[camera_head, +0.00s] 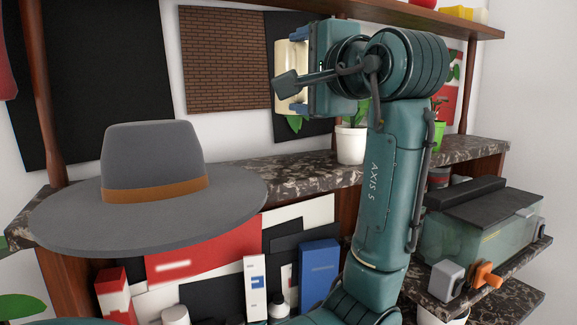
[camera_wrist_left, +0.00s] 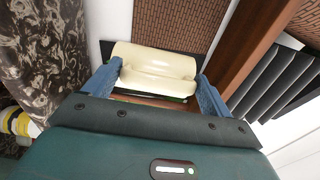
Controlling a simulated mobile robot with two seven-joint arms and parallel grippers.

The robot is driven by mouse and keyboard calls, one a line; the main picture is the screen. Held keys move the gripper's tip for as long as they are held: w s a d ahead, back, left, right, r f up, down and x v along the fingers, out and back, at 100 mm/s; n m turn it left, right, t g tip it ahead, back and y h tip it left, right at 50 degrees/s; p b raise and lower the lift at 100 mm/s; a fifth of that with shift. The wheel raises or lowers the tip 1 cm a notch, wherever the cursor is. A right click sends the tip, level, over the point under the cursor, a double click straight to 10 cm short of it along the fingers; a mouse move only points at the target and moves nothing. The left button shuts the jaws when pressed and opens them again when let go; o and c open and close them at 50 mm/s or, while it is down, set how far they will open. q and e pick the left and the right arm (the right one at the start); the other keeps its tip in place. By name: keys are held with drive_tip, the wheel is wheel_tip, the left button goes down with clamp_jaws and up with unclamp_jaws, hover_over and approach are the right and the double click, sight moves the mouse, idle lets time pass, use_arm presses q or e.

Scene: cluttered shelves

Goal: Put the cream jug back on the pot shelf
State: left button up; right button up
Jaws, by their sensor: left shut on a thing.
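The cream jug (camera_head: 290,78) is high in the middle of the head view, in front of the back wall panels. My left gripper (camera_head: 297,68) is shut on it and holds it above the marble-topped shelf (camera_head: 308,180). In the left wrist view the jug (camera_wrist_left: 155,68) lies across the picture between the blue fingers of the left gripper (camera_wrist_left: 159,75). Part of the jug is hidden by the gripper in the head view. A white pot with a green plant (camera_head: 351,143) stands on the marble shelf below the gripper. My right gripper is not in view.
A grey hat (camera_head: 155,160) covers the marble shelf's left part. A wooden upper shelf (camera_head: 400,14) runs above the gripper. A green plant pot (camera_head: 438,136) stands right of my arm. A glass tank (camera_head: 480,230) sits lower right. Boxes (camera_head: 319,270) fill the space below.

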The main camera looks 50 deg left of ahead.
use_arm(q)
wheel_tip(320, 180, down, 10)
idle(0.6)
drive_tip(key=shift+r, duration=0.1)
drive_tip(key=o, duration=1.4)
drive_tip(key=shift+f, duration=0.2)
drive_tip(key=shift+c, duration=0.2)
drive_tip(key=shift+r, duration=0.1)
drive_tip(key=b+v, duration=0.2)
drive_tip(key=v, duration=1)
drive_tip(key=shift+b, duration=0.3)
drive_tip(key=shift+r, duration=0.1)
